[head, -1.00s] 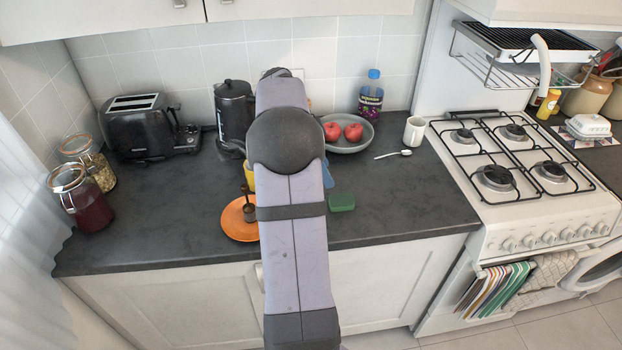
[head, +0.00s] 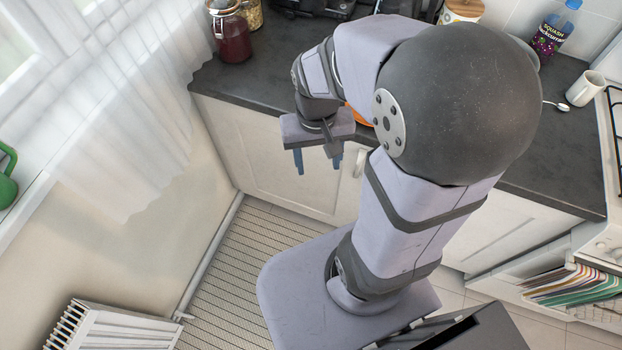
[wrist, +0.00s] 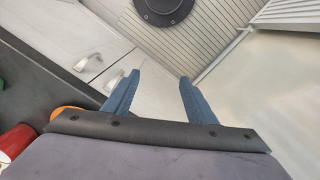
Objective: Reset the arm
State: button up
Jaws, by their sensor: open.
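My gripper (head: 318,162) hangs in front of the counter's front edge in the head view, its two blue fingers pointing down. The fingers are apart and nothing is between them. In the wrist view my gripper (wrist: 157,85) also shows open and empty, with cabinet doors and floor beyond it. My arm is folded over my base, and its large dark joint hides much of the counter.
The dark counter (head: 262,75) carries a red jar (head: 230,32), a white mug (head: 585,88) and a bottle (head: 555,28). An orange plate (head: 358,115) is mostly hidden behind my arm. A curtain (head: 120,110) and a radiator (head: 115,325) are at the left.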

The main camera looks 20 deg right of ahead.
jog(key=s+a+n, duration=0.1)
jog(key=s+a+f+n, duration=0.1)
jog(key=s+a+n, duration=0.1)
jog(key=shift+s+f, duration=0.15)
jog(key=shift+f, duration=0.05)
dwell(1.2)
